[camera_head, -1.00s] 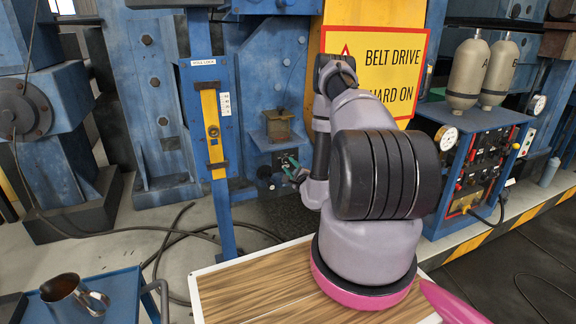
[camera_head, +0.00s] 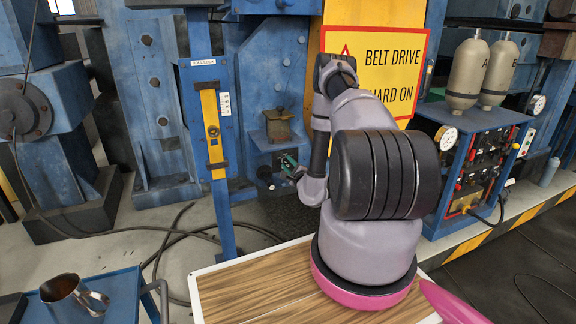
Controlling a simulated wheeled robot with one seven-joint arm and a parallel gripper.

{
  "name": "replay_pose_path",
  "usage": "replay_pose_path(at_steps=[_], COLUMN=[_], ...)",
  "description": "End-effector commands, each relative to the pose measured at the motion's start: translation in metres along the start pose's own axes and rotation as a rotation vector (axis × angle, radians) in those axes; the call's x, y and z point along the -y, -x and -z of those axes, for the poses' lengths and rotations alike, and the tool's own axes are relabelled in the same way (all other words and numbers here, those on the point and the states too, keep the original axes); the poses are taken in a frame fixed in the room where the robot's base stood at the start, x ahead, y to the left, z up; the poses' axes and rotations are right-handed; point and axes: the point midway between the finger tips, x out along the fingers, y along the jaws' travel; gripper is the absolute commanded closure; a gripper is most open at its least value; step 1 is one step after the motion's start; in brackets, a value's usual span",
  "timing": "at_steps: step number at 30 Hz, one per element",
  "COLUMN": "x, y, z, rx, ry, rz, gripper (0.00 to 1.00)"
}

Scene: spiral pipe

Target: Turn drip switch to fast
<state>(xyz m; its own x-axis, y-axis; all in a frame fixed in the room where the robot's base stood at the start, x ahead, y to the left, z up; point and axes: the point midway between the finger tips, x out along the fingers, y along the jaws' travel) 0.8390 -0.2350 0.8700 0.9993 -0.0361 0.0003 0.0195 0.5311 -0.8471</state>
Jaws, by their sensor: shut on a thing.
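The drip oiler (camera_head: 279,127), a small brass-brown box, is mounted on the blue machine in the middle of the view. Below it is a blue panel (camera_head: 262,160) with small dark knobs. The drip switch seems to be on this panel, but its setting is too small to read. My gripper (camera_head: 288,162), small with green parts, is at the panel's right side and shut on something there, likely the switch. My wrist and arm hide the panel's right part.
A blue post with a yellow lock plate (camera_head: 213,131) stands left of the panel. A control cabinet (camera_head: 487,165) with gauges and two tanks is at right. A metal jug (camera_head: 72,296) sits on a blue cart at lower left.

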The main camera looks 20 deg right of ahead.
Motion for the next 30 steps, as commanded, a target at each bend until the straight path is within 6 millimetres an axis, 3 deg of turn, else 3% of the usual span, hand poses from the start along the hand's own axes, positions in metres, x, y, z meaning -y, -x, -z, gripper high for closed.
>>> replay_pose_path(at_steps=[8, 30], x=[0.0006, 0.0026], y=[0.0004, 0.0006], z=[0.0004, 0.0018], rx=[-0.001, -0.001], ry=[-0.165, -0.862], rz=[0.000, 0.000], gripper=[1.00, 1.00])
